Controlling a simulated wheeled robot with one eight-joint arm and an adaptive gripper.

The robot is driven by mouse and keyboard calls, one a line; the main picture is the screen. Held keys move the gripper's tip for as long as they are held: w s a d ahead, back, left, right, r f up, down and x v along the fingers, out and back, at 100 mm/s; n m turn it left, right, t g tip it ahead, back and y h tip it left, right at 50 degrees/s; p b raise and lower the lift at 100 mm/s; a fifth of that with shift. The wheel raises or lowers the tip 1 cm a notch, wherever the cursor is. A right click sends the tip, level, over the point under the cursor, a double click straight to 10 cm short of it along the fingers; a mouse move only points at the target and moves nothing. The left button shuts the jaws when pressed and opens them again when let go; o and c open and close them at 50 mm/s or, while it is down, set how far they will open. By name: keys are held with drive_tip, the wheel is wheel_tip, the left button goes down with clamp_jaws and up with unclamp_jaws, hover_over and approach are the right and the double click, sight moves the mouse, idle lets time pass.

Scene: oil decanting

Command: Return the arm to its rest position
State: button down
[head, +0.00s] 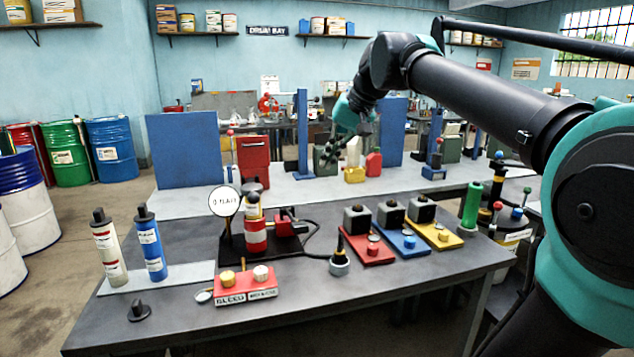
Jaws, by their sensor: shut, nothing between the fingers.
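My arm comes in from the right edge, with a teal and black shoulder close to the camera. It runs up and left to a black elbow, then bends down to a teal wrist. My gripper (341,151) points downward over the back part of the workbench. It looks shut and empty, and its fingers are small and dark in this view. Behind and around it are a dark green can (325,160), a yellow can (354,174) and a red can (373,162). I cannot tell how near the fingers are to these cans.
Blue panels (184,150) stand behind.

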drive_tip(key=d+f+h, duration=0.1)
drive_tip(key=d+f, duration=0.3)
drive_tip(key=f, duration=0.8)
drive_tip(key=s+d+f+h, duration=0.1)
drive_tip(key=s+d+f, duration=0.3)
drive_tip(key=f, duration=0.5)
drive_tip(key=s+d+f+h, duration=0.1)
drive_tip(key=s+d+f, duration=0.3)
drive_tip(key=f, duration=0.6)
drive_tip(key=s+d+f+h, duration=0.2)
drive_tip(key=s+d+f, duration=0.2)
drive_tip(key=s+f, duration=0.4)
wheel_tip(320, 180, down, 2)
drive_tip(key=shift+f+t, duration=0.1)
drive_tip(key=shift+t, duration=0.3)
